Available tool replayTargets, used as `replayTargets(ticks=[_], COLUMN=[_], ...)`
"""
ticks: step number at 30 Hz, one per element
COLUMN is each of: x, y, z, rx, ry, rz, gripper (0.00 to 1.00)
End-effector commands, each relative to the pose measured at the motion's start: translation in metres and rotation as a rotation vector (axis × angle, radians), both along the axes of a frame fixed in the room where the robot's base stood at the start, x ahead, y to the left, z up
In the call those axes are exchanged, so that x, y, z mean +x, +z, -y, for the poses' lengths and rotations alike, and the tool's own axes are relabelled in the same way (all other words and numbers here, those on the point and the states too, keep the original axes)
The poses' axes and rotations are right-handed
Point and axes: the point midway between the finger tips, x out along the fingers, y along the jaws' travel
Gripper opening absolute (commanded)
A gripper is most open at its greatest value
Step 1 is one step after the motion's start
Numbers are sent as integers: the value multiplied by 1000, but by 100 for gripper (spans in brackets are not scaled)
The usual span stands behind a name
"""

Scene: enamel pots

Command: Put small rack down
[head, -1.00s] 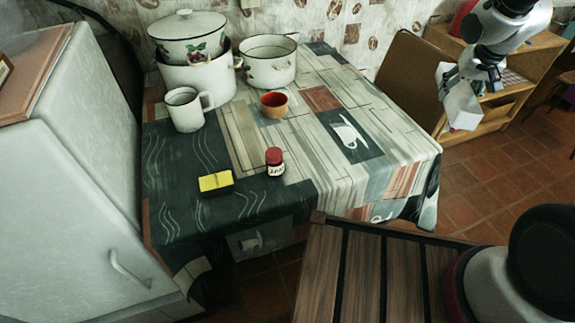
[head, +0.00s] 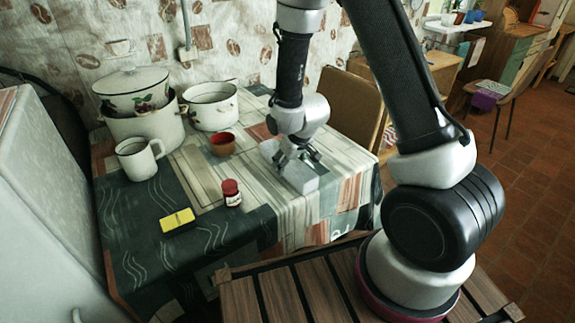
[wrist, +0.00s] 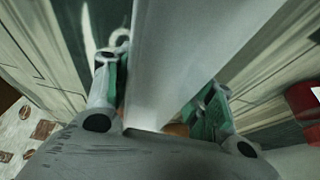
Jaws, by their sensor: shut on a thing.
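The small rack is a pale grey-white piece (head: 300,177) in the head view, at the right part of the table. My gripper (head: 298,156) is above it and shut on it, pointing down. In the wrist view the rack (wrist: 185,60) is a broad pale slab between the two green-padded fingers (wrist: 163,100). The rack is low over the tablecloth (head: 245,180); I cannot tell whether it touches the cloth. Part of it is hidden by my gripper.
A chair (head: 350,103) is behind the table. The cloth between jar and rack is clear.

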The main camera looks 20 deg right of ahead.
Motion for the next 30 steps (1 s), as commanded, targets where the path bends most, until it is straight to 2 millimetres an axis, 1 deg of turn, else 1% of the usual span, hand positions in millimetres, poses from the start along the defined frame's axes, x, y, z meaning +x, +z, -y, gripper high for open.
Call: replayTargets(ticks=[1,3,13,14,15,17,26,30], x=[0,0,0,0,0,0,0,-1], y=[-5,-8,-11,-11,-11,-10,-10,-2], z=[0,0,0,0,0,0,0,0], rx=[0,0,0,0,0,0,0,1], ry=[0,0,0,0,0,0,0,0], rz=[0,1,1,1,1,1,1,3], gripper=[26,26,26,58,65,76,76,76])
